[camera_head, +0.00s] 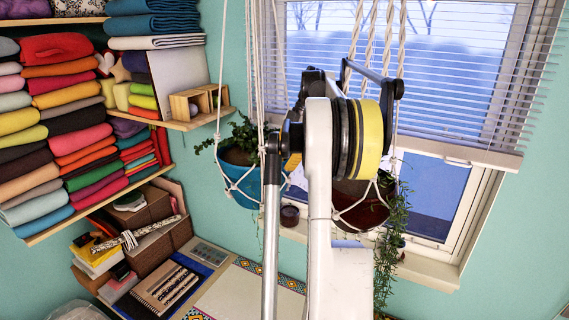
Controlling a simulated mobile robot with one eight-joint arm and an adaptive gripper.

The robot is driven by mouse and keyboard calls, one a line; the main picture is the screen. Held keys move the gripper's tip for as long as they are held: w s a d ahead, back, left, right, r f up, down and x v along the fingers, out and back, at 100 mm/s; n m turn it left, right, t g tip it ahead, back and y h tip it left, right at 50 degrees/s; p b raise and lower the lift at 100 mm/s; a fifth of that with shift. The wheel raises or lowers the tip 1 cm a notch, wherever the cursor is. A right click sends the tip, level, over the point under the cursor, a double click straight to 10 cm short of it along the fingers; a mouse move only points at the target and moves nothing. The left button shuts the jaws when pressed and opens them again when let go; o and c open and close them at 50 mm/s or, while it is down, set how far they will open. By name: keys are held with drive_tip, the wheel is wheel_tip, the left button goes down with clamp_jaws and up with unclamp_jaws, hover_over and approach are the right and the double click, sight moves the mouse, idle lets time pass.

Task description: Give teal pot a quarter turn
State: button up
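The teal pot (240,178) hangs left of centre in a white rope net in front of the window's left side. A green leafy plant grows in it. My arm stands large in the middle of the view, and its dark joint and pole cover the pot's right edge. I cannot make out my gripper's fingers; the arm's own parts may hide them. No contact between my arm and the pot can be made out.
A dark brown pot (361,207) hangs right of my arm, with a trailing plant (391,240). A small dark jar (289,215) stands on the windowsill. Shelves of folded fabric (75,130) fill the left wall. A table with notebooks (165,287) lies below.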

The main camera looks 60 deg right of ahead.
wheel_tip(320, 180, up, 10)
drive_tip(key=shift+r, duration=0.1)
idle(0.4)
idle(0.5)
